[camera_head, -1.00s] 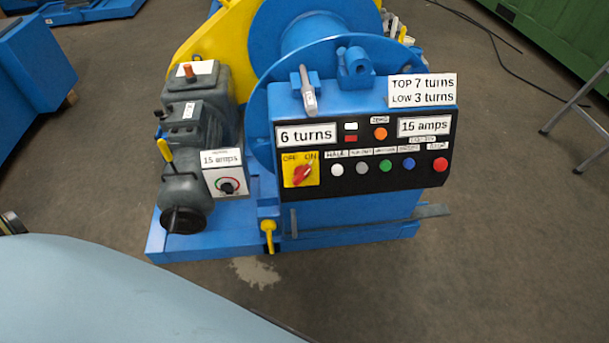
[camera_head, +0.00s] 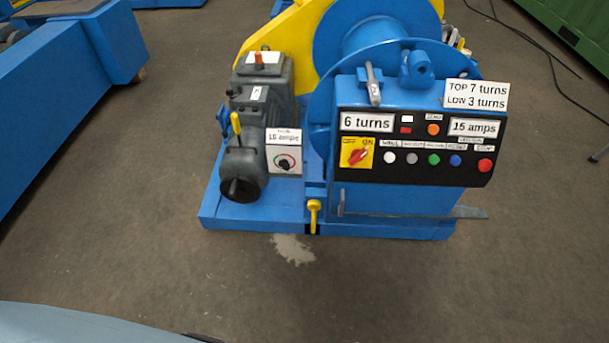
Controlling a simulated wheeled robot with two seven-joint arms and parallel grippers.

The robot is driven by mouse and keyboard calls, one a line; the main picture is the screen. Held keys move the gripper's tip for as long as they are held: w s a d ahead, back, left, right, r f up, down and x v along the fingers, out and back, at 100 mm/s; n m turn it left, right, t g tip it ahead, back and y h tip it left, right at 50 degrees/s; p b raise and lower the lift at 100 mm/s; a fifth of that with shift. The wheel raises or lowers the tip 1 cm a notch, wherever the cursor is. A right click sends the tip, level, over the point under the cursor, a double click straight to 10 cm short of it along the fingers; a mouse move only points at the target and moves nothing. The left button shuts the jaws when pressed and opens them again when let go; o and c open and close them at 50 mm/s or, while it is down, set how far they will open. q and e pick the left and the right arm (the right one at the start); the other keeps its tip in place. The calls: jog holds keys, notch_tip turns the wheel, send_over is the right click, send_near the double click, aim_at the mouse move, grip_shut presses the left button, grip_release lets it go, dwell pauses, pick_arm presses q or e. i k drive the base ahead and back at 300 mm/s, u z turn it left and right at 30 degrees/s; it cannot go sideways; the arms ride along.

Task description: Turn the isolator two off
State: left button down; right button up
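A red rotary isolator switch (camera_head: 358,156) on a yellow plate marked OFF and ON sits at the left end of the black control panel (camera_head: 420,178). Its handle is tilted, with its upper end toward the ON side. A second dial (camera_head: 284,162) with a black knob sits on a white plate labelled 15 amps, left of the panel on the grey motor. Which of these is isolator two cannot be told from any label. Neither of my grippers is in view.
The blue winch base (camera_head: 255,222) stands on the grey floor, with a yellow lever (camera_head: 314,212) at its front. A blue beam structure (camera_head: 75,75) is at the left and a green container (camera_head: 578,30) at the far right. The floor in front is clear.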

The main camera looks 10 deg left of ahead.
aim_at(357, 155)
jog(key=u, duration=0.8)
jog(key=i, duration=0.35)
jog(key=z, duration=0.7)
jog(key=i, duration=0.85)
jog(key=z, duration=0.85)
